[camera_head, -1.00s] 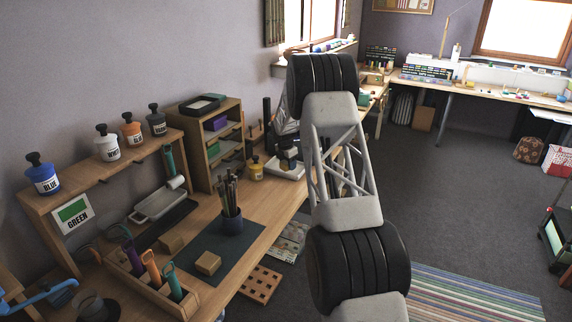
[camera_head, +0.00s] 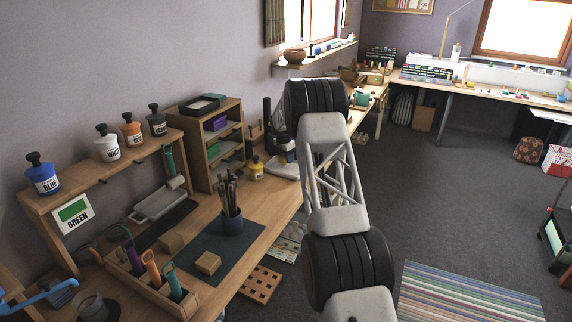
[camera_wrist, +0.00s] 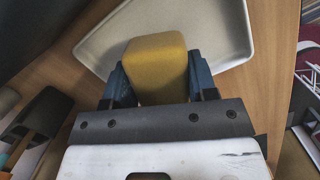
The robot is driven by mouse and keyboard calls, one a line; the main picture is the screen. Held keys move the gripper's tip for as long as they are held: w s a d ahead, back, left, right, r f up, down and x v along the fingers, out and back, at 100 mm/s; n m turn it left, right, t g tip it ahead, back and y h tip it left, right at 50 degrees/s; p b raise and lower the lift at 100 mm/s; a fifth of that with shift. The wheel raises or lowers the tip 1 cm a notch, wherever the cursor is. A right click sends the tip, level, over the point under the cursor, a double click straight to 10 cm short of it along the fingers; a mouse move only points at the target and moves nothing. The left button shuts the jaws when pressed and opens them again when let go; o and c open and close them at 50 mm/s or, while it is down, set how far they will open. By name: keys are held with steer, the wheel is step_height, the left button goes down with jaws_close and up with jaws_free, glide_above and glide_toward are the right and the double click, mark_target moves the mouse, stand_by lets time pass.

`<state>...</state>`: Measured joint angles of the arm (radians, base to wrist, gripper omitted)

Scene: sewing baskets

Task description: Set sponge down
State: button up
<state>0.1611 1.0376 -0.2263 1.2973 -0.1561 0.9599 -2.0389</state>
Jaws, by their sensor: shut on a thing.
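My gripper (camera_wrist: 161,82) is shut on a yellow block-shaped sponge (camera_wrist: 158,65), with a blue-grey finger on each side of it. The sponge is over a pale tray (camera_wrist: 222,22) with a raised rim on the wooden worktop. I cannot tell whether the sponge touches the tray. In the head view the pale tray (camera_head: 281,170) lies at the far part of the bench, beside my arm. The sponge cannot be made out there, and the gripper is largely hidden by my arm.
A pot of brushes (camera_head: 231,222) stands nearer on a dark mat. In the wrist view a dark object (camera_wrist: 42,112) is at left.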

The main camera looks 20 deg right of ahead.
mark_target(283, 155)
steer(key=shift+f, duration=1.75)
steer(key=shift+f, duration=0.15)
steer(key=o, duration=1)
steer(key=shift+c, duration=0.2)
steer(key=shift+s+a+r, duration=0.1)
steer(key=shift+a+r, duration=0.2)
steer(key=shift+r, duration=1.75)
steer(key=shift+s+a+r, duration=0.15)
steer(key=shift+a+r, duration=0.1)
steer(key=shift+r, duration=1.75)
steer(key=shift+s+a+r, duration=0.1)
steer(key=shift+a+r, duration=0.2)
steer(key=shift+r, duration=1.75)
steer(key=shift+r, duration=0.1)
